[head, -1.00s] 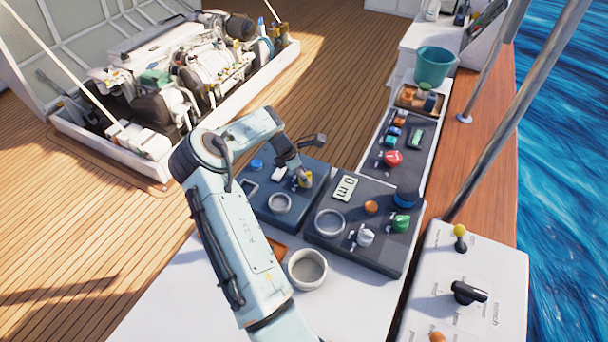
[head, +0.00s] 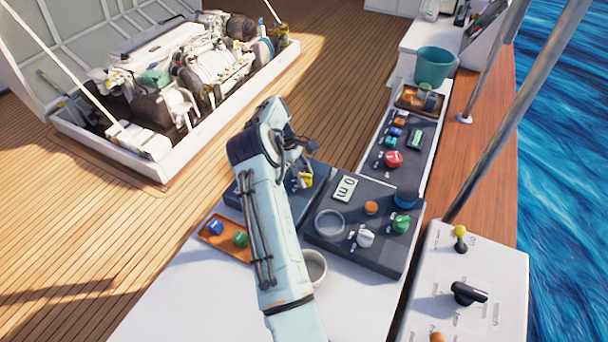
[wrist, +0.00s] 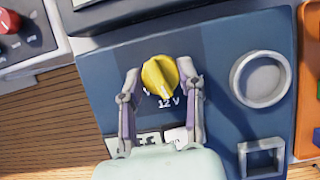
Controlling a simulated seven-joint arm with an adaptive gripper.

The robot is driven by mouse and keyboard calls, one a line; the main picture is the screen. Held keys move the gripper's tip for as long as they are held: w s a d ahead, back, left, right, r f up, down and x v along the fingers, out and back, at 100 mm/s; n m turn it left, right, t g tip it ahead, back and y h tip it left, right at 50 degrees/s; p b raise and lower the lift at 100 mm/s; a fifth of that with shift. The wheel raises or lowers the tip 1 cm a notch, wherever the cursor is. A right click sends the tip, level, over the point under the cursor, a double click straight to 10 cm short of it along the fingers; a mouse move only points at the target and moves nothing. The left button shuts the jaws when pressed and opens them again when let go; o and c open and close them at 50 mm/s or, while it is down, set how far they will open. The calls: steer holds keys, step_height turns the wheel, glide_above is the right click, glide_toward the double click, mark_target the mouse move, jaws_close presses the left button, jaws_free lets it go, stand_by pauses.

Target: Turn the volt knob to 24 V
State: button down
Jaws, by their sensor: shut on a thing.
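The volt knob (wrist: 160,76) is yellow and round with a raised ridge, on a dark blue panel (wrist: 215,60). In the wrist view its ridge points down toward the printed label "12 V". Another mark beside it is partly hidden by the left finger, and no "24 V" label can be read. My gripper (wrist: 164,83) has one finger on each side of the knob and is shut on it. In the head view the yellow knob (head: 306,180) is small, and my arm hides much of its panel.
A second dark panel (head: 385,255) with a ring, a white knob (head: 365,238) and a green knob (head: 401,223) stands close on the right. An orange tray (head: 212,239) holds a blue and a green piece. A white cup (head: 316,268) is partly behind my arm.

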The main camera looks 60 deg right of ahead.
steer(key=m+y, duration=0.1)
steer(key=m, duration=0.2)
steer(key=m+y, duration=0.1)
steer(key=m, duration=0.3)
steer(key=shift+d+f+t+y, duration=0.1)
steer(key=shift+t+y, duration=0.2)
steer(key=shift+t, duration=0.1)
steer(key=m+t, duration=0.1)
steer(key=m, duration=0.2)
steer(key=m+y, duration=0.1)
steer(key=m, duration=0.2)
steer(key=shift+s+m+t+y, duration=0.1)
steer(key=shift+m+t+y, duration=0.2)
steer(key=shift+m+t, duration=0.1)
steer(key=c, duration=0.7)
jaws_free()
step_height(320, 180, up, 10)
steer(key=shift+r, duration=0.1)
